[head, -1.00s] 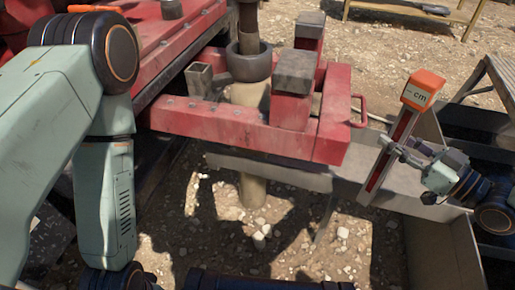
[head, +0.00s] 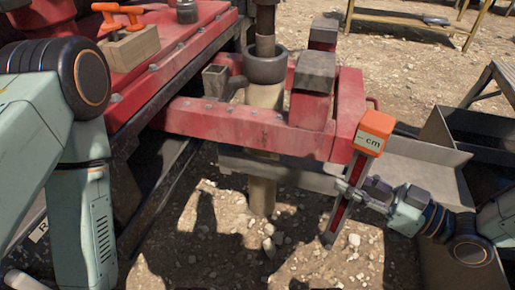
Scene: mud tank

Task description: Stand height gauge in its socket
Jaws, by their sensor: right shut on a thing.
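The height gauge (head: 347,196) has an orange head marked "cm" and a red-and-grey bar; it tilts, with its head leaning right. My right gripper (head: 366,187) is shut on the bar below the head and holds it in the air at the front right corner of the red frame. An open-topped square grey tube (head: 215,83), which looks like the socket, stands on the left part of the frame, beside the round dark collar. It looks empty from here. My left arm shows at the left; its gripper is out of view.
The red frame (head: 250,127) has raised grey-topped blocks (head: 312,72) between the gauge and the square tube. A vertical pipe passes through the dark collar (head: 265,67). A tan block with orange handles (head: 130,45) sits on the red deck. Grey metal troughs (head: 415,150) lie at the right.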

